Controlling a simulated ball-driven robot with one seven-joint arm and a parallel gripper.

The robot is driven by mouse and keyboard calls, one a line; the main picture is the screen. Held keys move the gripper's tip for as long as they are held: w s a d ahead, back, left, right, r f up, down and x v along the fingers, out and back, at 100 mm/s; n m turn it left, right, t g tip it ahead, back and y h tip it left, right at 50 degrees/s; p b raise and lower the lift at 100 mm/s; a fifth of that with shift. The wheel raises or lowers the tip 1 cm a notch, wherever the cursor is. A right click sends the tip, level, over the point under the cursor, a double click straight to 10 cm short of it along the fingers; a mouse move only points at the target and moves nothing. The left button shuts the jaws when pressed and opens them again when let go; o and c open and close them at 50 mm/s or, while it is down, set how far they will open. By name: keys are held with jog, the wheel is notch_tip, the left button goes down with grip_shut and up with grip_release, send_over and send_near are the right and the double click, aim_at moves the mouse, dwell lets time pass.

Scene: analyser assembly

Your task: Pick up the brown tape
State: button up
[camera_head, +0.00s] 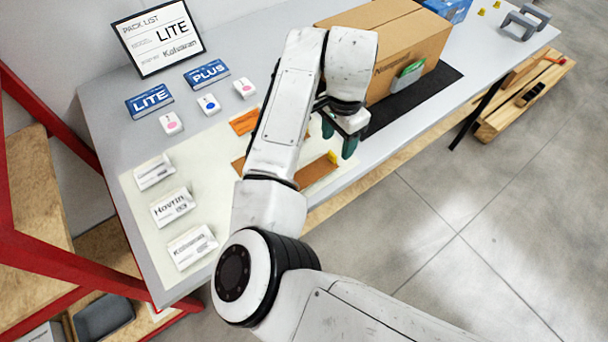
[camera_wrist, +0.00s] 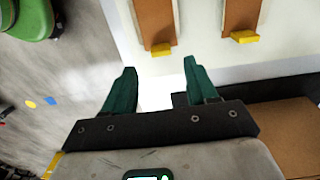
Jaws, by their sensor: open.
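Flat brown strips with small yellow ends, which look like the brown tape, lie on the pale mat on the table. In the head view one brown strip (camera_head: 317,171) shows right of my forearm, and an orange-brown piece (camera_head: 243,122) shows left of it. My arm hides part of this area. In the wrist view two brown strips (camera_wrist: 155,22) (camera_wrist: 241,14) point toward my gripper, yellow ends nearest. My gripper (camera_head: 338,138) is open and empty above the table's front edge. Its green fingers (camera_wrist: 160,66) are spread, just short of the left strip's yellow end.
A cardboard box (camera_head: 418,45) stands on a black mat (camera_head: 440,82) right of my gripper. Blue LITE (camera_head: 149,100) and PLUS (camera_head: 206,73) packs, small white boxes and white cards (camera_head: 172,207) lie to the left. A pack-list sign (camera_head: 158,38) stands behind. Open floor lies in front.

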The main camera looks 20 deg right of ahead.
aim_at(321, 165)
jog(key=shift+w+a+f, duration=0.1)
jog(key=shift+a+f, duration=0.05)
jog(key=shift+f, duration=1.05)
jog(key=shift+a+f, duration=0.15)
jog(key=shift+f, duration=1.05)
jog(key=shift+c, duration=0.3)
